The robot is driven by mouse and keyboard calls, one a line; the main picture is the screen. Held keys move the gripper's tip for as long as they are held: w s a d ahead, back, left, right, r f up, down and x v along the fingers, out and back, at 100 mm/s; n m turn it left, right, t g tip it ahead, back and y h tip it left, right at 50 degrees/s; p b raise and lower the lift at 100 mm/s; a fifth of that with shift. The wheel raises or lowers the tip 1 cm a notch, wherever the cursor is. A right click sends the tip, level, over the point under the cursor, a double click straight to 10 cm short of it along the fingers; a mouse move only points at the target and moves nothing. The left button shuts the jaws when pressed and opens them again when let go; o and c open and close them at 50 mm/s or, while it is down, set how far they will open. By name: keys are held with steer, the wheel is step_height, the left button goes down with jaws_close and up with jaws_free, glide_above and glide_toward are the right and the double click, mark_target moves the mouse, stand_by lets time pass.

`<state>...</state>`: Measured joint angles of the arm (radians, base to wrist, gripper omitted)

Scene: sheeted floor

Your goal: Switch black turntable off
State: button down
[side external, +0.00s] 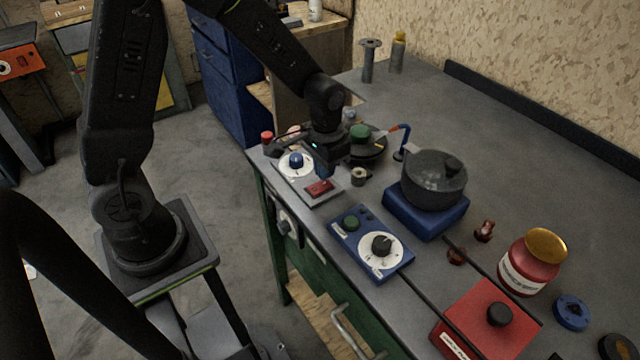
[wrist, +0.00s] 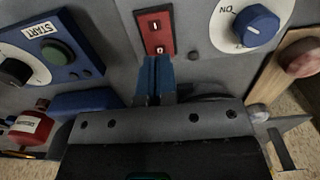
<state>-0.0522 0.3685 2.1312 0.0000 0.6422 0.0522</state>
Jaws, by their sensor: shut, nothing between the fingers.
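My gripper (side external: 325,170) is shut and empty, pointing down above the grey control panel (side external: 325,198). In the wrist view its blue fingertips (wrist: 157,62) lie close together at the lower edge of the red switch (wrist: 155,32); I cannot tell whether they touch it. The red switch (side external: 319,187) also shows in the side view, in front of the fingers. A blue knob (side external: 296,160) on a white dial sits on the same panel; "ON" is readable beside the knob (wrist: 255,26) in the wrist view. The black turntable (side external: 374,150) is partly hidden behind my gripper.
A blue box (side external: 372,262) with a black dial and green button stands right of the panel. A dark pot (side external: 434,180) sits on a blue base behind it. A red jar (side external: 532,265) and red box (side external: 480,320) stand farther right.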

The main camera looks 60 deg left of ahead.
mark_target(324, 183)
steer(key=shift+f, duration=1.15)
stand_by(0.4)
steer(key=shift+r, duration=3.55)
steer(key=shift+r, duration=0.1)
steer(key=s+d+r+t, duration=0.2)
steer(key=s+r+t, duration=0.3)
steer(key=s+r, duration=0.9)
steer(key=shift+s+r+t, duration=0.25)
steer(key=shift+s+t, duration=0.05)
steer(key=shift+s, duration=0.45)
steer(key=shift+w, duration=0.1)
